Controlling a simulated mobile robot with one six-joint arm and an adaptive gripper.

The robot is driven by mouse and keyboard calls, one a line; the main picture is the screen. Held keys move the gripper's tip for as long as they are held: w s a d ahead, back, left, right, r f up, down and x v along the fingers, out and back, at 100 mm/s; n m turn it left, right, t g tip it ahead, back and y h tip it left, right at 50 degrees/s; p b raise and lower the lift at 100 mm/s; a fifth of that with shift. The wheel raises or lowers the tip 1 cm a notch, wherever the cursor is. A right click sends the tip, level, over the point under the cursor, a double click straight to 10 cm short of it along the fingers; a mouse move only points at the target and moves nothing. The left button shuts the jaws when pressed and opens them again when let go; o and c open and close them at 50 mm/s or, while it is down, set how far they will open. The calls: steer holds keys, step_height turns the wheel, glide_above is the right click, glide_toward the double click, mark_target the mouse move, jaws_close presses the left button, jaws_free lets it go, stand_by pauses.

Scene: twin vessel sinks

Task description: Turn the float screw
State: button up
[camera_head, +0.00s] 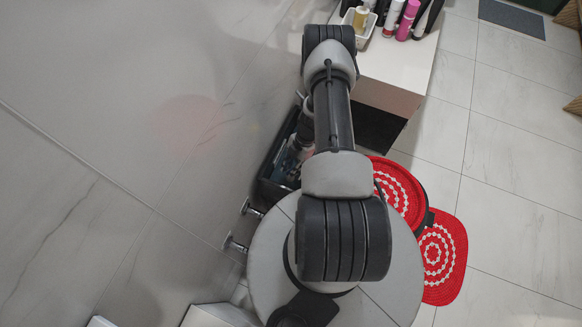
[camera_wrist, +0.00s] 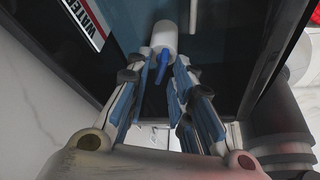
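In the wrist view, a white cylinder (camera_wrist: 164,36) with a narrow blue piece (camera_wrist: 162,66) hanging from it is at the top middle; the blue piece looks like the float screw, though I cannot be sure. My gripper (camera_wrist: 159,74) is open, its two blue-padded fingers apart on either side of the blue piece. I cannot tell whether either pad touches it. In the head view, my arm reaches down beside a dark open box (camera_head: 270,178). The arm hides most of the box's inside, and the screw cannot be made out there.
Dark walls enclose the work space, with a "WATER" label (camera_wrist: 84,20) at upper left. In the head view, a tiled wall is at left, with two metal fittings (camera_head: 238,243) on it. A white counter (camera_head: 402,62) with bottles stands behind. Red mats (camera_head: 440,255) lie at right.

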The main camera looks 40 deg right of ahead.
jaws_close()
steer(key=m+t, duration=0.1)
steer(key=m, duration=0.4)
steer(key=shift+t, duration=0.4)
steer(key=shift+o, duration=1.2)
jaws_free()
steer(key=shift+r, duration=0.1)
